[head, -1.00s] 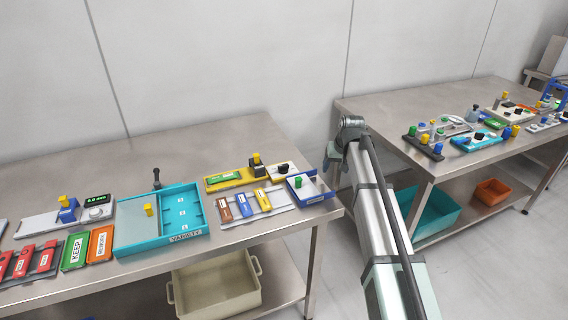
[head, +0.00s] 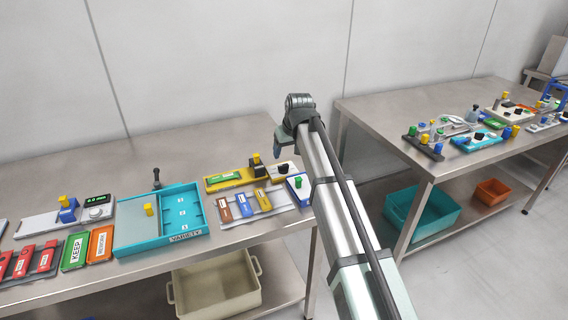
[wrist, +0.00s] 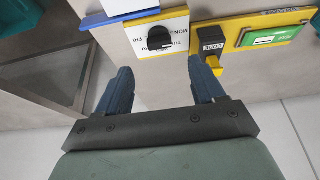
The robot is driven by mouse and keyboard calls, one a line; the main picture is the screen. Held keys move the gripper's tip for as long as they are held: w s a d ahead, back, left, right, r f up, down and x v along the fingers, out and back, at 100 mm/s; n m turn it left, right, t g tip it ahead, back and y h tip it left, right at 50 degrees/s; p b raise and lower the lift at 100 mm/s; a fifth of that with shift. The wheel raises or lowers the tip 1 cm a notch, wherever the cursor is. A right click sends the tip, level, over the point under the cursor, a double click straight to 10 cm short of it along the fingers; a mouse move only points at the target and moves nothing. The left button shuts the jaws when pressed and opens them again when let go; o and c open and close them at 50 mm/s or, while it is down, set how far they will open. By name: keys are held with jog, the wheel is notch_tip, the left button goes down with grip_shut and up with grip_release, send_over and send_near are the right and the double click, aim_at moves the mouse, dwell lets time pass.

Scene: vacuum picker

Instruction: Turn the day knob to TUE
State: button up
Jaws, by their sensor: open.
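The day knob (wrist: 160,40) is a black knob on a white plate with a yellow edge (wrist: 172,52). In the wrist view its day lettering is upside down; MON and FRI can be made out, and which day it points to cannot be told. In the head view the black knob (head: 283,169) sits near the right end of the near table. My gripper (wrist: 160,68) is open and empty, its two blue-grey fingers spread on either side of the knob in the picture, apart from it. In the head view my gripper (head: 281,142) is above and behind the knob panel.
A yellow panel with a green display (wrist: 268,38) and a black-and-yellow slider (wrist: 212,48) lies close beside the day panel. A blue-edged panel with a green knob (head: 298,183) is just in front. A teal tray (head: 195,225) stands further left. Bare table lies behind the panels.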

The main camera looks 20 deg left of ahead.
aim_at(283, 165)
jog(key=x, duration=0.8)
jog(key=shift+c, duration=0.4)
jog(key=c, duration=1)
jog(key=shift+m, duration=0.4)
jog(key=m+t+h, duration=0.1)
jog(key=m, duration=0.2)
jog(key=shift+a+m, duration=0.15)
jog(key=shift+m, duration=0.25)
jog(key=shift+m+h, duration=1)
jog(key=shift+m, duration=1)
